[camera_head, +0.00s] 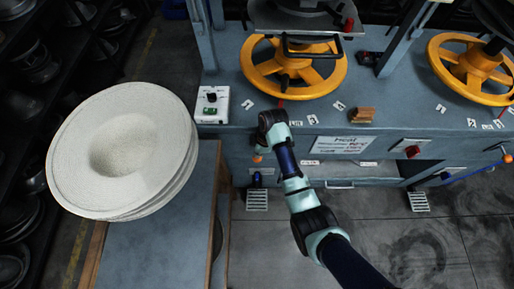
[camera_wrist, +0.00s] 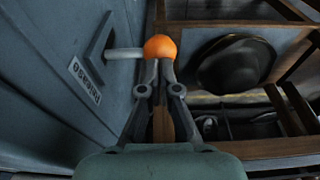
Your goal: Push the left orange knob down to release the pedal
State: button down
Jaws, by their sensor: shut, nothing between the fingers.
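The left orange knob (camera_wrist: 160,48) sits on the end of a grey lever that comes out of a slot in the blue machine wall. It shows large in the wrist view, with a "Release" label (camera_wrist: 86,79) beside the slot. My gripper (camera_wrist: 160,68) is shut and empty, its fingertips right at the knob; I cannot tell whether they touch it. In the head view the knob (camera_head: 257,158) is a small orange spot under my wrist, at the left of the machine front. The pedal (camera_head: 257,199) is on the floor below. My fingers are mostly hidden in the head view.
The press has an orange handwheel (camera_head: 262,70) and a white control box (camera_head: 212,105). A second orange knob (camera_head: 507,158) is far right. The floor in front is clear.

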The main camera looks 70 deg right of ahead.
notch_tip(320, 180, up, 5)
jog(key=p, duration=0.4)
jog(key=shift+f, duration=0.15)
dwell(0.8)
